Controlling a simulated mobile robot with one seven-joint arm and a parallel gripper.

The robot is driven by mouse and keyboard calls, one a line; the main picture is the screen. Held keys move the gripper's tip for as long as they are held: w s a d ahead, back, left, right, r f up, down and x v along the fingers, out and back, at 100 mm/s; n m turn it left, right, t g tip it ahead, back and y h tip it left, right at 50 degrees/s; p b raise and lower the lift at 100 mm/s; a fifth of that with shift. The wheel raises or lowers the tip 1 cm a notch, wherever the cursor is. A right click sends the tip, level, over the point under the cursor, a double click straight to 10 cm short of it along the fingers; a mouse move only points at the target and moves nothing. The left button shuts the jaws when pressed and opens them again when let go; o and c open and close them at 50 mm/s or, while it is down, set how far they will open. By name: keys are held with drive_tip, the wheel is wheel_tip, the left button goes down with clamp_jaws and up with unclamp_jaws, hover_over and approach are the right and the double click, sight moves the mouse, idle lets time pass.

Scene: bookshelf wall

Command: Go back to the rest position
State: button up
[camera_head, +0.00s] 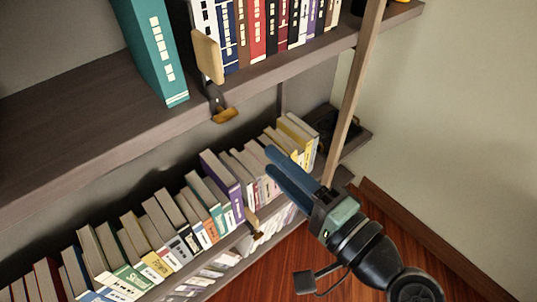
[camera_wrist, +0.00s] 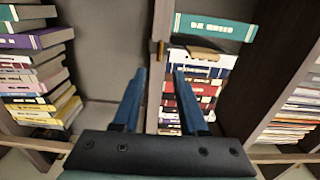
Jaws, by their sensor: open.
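My gripper (camera_head: 276,168) is in front of the bookshelf in the head view, near its right end, with its blue fingers pointing up and to the left. In the wrist view my gripper (camera_wrist: 161,80) has its two blue fingers apart with nothing between them but the shelf behind. It is open and empty. A teal book (camera_head: 151,52) stands on the upper shelf, left of a wooden bookend (camera_head: 208,58). The teal book also shows in the wrist view (camera_wrist: 215,27), beyond the fingers.
The upper shelf board (camera_head: 90,108) has free room left of the teal book. A row of books (camera_head: 262,38) stands right of the bookend. The lower shelf holds many books, including a purple one (camera_head: 222,178). A slanted wooden post (camera_head: 352,90) is close to my gripper. Wooden floor (camera_head: 285,270) lies below.

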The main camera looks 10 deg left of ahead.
idle(0.5)
drive_tip(key=w+d+r+n+t+h+p, duration=0.1)
drive_tip(key=w+r+n+t+h+p, duration=0.25)
drive_tip(key=r, duration=0.85)
drive_tip(key=w+d+r+n+t+h+p, duration=0.1)
drive_tip(key=w+r+n+t+h+p, duration=0.2)
drive_tip(key=r, duration=1)
drive_tip(key=s+d+r+t+h+p, duration=0.1)
drive_tip(key=s+r+t+h, duration=0.3)
drive_tip(key=r, duration=0.7)
drive_tip(key=s+d+r+t+h+p, duration=0.1)
drive_tip(key=s+r+t, duration=0.4)
drive_tip(key=r, duration=0.7)
drive_tip(key=n+t+h+p, duration=0.1)
drive_tip(key=h, duration=0.1)
drive_tip(key=shift+s+d+h, duration=0.3)
drive_tip(key=shift+d+h, duration=0.05)
